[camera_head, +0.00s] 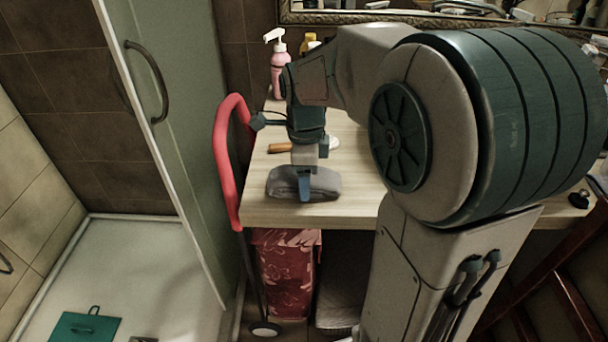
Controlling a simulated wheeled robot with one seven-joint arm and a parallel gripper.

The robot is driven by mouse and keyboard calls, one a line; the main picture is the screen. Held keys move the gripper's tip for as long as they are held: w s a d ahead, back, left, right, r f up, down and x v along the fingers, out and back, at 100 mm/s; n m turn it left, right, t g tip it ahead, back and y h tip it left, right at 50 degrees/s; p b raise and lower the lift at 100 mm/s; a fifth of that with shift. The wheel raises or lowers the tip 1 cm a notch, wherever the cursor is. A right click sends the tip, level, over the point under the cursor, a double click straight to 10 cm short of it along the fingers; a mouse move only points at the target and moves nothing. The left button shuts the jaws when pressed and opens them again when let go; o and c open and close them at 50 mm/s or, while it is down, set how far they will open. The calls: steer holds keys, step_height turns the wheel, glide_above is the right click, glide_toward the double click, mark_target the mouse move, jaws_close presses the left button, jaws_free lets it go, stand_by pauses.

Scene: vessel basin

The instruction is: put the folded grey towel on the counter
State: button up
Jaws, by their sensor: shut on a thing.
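The folded grey towel (325,184) is at the front left edge of the light wooden counter (350,209). From this view it appears to rest on the counter top, but I cannot tell whether it fully touches it. My gripper (305,186) points down over the towel and is shut on it. One blue finger shows against the towel's front side. The other finger is hidden behind the towel.
A pink pump bottle (279,70) and a yellow-capped bottle (309,43) stand at the back. A wooden-handled item (282,148) lies behind the towel. A red-handled trolley (228,165) with a red patterned bag (288,275) stands by the counter's left end.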

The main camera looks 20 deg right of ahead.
steer(key=o, duration=1)
steer(key=shift+c, duration=0.2)
step_height(320, 180, up, 12)
steer(key=p, duration=0.3)
steer(key=s+f+n+t, duration=0.2)
steer(key=s+f+n, duration=0.9)
steer(key=n, duration=1)
steer(key=s, duration=0.2)
steer(key=shift+s+a+n, duration=0.2)
steer(key=shift+s+n, duration=0.1)
steer(key=shift+s, duration=0.1)
